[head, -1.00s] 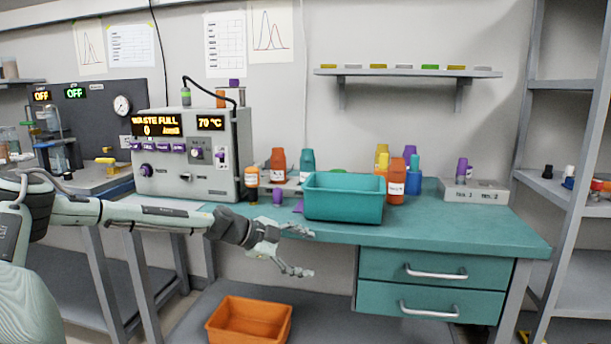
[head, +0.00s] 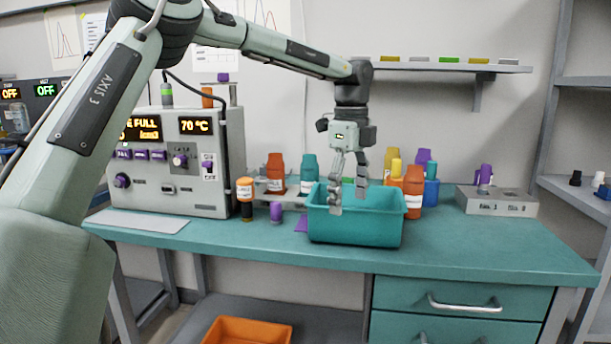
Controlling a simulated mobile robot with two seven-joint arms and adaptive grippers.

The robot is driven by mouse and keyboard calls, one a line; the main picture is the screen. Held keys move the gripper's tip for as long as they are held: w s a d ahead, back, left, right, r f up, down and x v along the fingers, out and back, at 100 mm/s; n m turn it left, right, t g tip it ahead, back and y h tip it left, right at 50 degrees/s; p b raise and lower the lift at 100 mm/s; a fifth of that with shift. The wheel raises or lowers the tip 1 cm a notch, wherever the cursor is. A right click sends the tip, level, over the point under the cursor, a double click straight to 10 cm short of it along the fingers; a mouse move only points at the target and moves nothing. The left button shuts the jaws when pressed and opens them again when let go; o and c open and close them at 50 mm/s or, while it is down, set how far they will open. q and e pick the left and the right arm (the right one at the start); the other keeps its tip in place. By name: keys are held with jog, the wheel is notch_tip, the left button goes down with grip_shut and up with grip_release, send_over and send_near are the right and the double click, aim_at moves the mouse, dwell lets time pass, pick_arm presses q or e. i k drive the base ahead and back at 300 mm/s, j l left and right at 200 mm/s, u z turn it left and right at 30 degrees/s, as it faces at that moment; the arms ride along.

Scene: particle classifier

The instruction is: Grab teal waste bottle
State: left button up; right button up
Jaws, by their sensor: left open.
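The teal waste bottle (head: 309,171) stands upright at the back of the bench, right of an orange-red bottle and just behind the left end of the teal bin (head: 352,228). Its lower part is partly hidden by the bin. My left gripper (head: 348,203) points straight down with its fingers apart and empty. In the picture its fingertips overlap the teal bin, to the right of the teal bottle and apart from it. I cannot tell how high over the bin they are. My right gripper is not in view.
An orange-red bottle (head: 275,173) stands close left of the teal one. Orange (head: 413,192) and blue bottles stand right of the bin. The grey machine (head: 180,165) reads waste full. A wall shelf (head: 450,66) is behind my arm. The bench (head: 480,245) front right is clear.

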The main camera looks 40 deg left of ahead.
aim_at(309, 165)
jog(key=i+j, duration=0.15)
jog(key=j, duration=0.2)
jog(key=i+j, duration=0.2)
jog(key=j, duration=0.15)
jog(key=i+j, duration=0.15)
jog(key=j, duration=0.25)
jog(key=i+j, duration=0.2)
jog(key=j, duration=0.15)
